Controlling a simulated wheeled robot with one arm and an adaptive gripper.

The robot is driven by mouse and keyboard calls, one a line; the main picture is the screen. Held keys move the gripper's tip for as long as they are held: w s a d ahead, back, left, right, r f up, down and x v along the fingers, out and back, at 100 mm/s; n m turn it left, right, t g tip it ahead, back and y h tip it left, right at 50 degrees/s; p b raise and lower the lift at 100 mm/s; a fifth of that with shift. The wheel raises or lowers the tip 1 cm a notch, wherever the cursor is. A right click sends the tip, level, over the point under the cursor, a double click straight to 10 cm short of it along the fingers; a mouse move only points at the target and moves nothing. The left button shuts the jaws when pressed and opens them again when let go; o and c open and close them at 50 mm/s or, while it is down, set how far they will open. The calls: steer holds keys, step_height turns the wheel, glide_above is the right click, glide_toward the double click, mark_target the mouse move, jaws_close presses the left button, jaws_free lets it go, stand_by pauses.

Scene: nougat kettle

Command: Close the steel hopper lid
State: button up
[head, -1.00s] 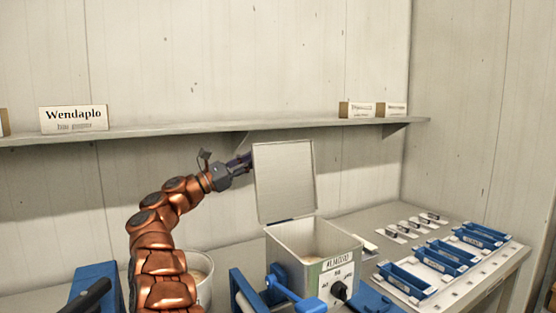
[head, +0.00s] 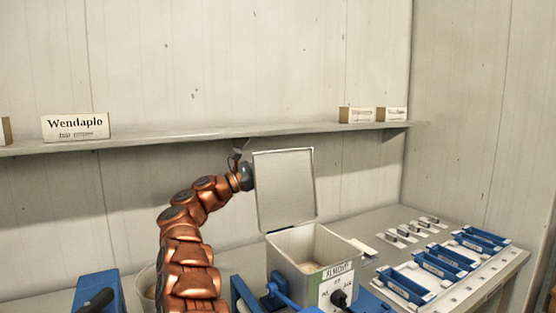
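The steel hopper (head: 295,262) is an open square box with pale contents at its bottom. Its steel lid (head: 285,190) stands upright, hinged at the hopper's back edge, with its inner face toward me. My copper arm reaches up on the left, and its wrist is at the lid's left edge.
A shelf (head: 200,132) with label boxes runs along the back wall above the arm. Blue trays (head: 440,262) on a white board and several small pieces (head: 410,232) lie to the right. A round pot (head: 147,283) is partly hidden by my arm. Blue parts stand in front of the hopper.

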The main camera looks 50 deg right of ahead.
jaws_close()
steer(key=shift+f, duration=0.1)
stand_by(0.3)
